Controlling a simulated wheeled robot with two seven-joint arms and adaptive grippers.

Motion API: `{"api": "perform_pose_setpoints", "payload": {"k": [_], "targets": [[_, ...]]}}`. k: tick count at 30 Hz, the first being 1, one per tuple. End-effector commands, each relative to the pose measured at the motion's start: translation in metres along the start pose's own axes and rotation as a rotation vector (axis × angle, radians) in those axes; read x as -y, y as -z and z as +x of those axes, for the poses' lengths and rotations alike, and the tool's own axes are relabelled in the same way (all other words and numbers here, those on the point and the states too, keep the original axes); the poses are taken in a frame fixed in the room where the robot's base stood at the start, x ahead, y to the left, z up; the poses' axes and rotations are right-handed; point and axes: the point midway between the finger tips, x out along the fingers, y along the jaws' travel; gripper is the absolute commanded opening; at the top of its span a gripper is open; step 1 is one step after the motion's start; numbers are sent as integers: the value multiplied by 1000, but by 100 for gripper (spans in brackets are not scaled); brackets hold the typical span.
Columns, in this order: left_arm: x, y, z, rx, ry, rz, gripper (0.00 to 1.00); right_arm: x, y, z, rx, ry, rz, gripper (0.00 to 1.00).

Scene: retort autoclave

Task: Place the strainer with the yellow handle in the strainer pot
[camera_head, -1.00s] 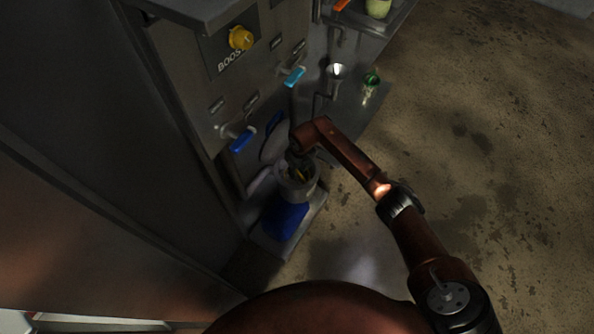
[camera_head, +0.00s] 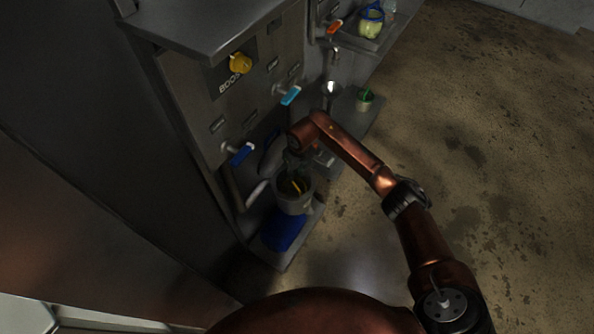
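A pale round pot (camera_head: 293,205) stands on a low metal shelf beside the machine front, left of my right arm. A strainer's yellow handle (camera_head: 297,186) shows inside the pot's rim; the rest of the strainer is dark or hidden. My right gripper (camera_head: 293,168) points down at the back edge of the pot, close above it. Its fingers are dark and partly covered by the wrist, so I cannot tell whether they hold anything. My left gripper is out of view.
The machine front carries a blue lever (camera_head: 242,153), a light-blue lever (camera_head: 290,95) and a yellow knob (camera_head: 240,63). A small container with a green item (camera_head: 365,98) stands farther back. A blue object (camera_head: 283,231) lies before the pot. Open floor lies right.

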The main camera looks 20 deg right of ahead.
Motion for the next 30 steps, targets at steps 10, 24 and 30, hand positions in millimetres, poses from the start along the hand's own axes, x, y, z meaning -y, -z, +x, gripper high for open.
{"api": "perform_pose_setpoints", "payload": {"k": [10,24,30], "targets": [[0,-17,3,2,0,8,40,0,0,-20,-1,0,0,24],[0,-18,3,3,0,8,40,0,0,-20,-1,0,0,24],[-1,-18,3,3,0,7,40,0,0,-20,-1,0,0,24]]}}
